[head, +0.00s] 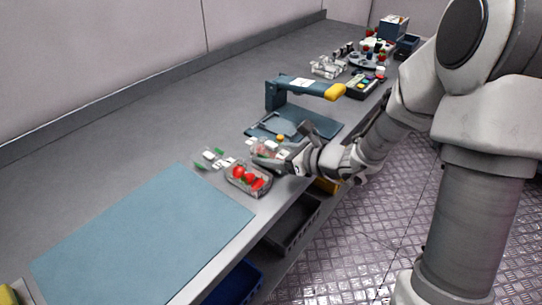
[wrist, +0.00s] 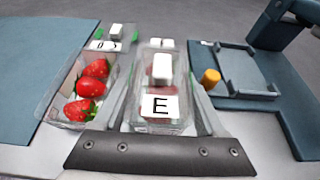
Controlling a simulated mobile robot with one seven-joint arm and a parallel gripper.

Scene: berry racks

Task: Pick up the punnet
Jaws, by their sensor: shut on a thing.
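A clear punnet (wrist: 160,115) sits between the fingers of my gripper (wrist: 162,78) in the wrist view. It has a white label with a black E and a white block-like piece near its far end; something reddish shows under the label. My gripper is shut on this punnet. In the head view my gripper (head: 286,159) reaches in from the right, and the held punnet (head: 264,149) is partly hidden by it. A second clear punnet (head: 248,178) with red strawberries stands just left of the held one; it also shows in the wrist view (wrist: 84,92).
A blue-grey mat (head: 145,235) covers the near bench. A dark press-like device with a yellow handle end (head: 334,91) stands beyond the punnets. Small white tags (head: 213,156) lie behind them. Bins (head: 292,224) sit below the bench edge. Several items crowd the far end.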

